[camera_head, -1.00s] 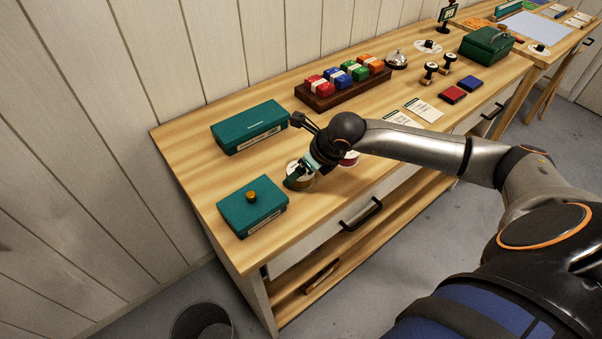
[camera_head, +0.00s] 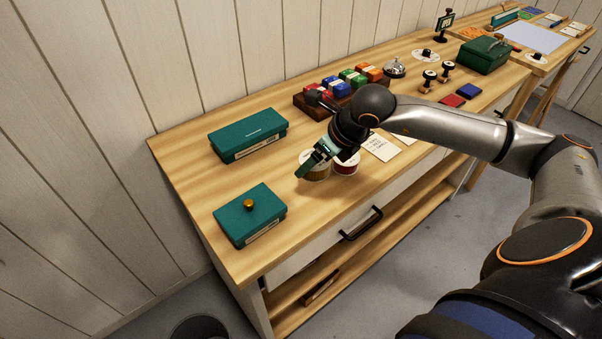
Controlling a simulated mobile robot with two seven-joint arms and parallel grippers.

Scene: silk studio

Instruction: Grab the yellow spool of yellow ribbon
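The yellow spool (camera_head: 319,175) is near the front of the wooden bench, partly hidden by my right gripper (camera_head: 313,163). Its light top shows behind the fingers. The gripper reaches down from the upper right, with a green finger across the spool's left side. The finger gap is too small and covered to tell whether it grips the spool or only touches it. I cannot tell whether the spool stands on the bench or is slightly raised. A dark red spool (camera_head: 346,166) is close on its right. My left gripper is not in view.
Two teal boxes, one with a brass knob (camera_head: 249,204) and one longer (camera_head: 248,134), lie to the left. A wooden rack (camera_head: 301,104) of coloured blocks is behind, partly covered by my arm. Cards (camera_head: 382,148) lie to the right. Bare bench lies in front.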

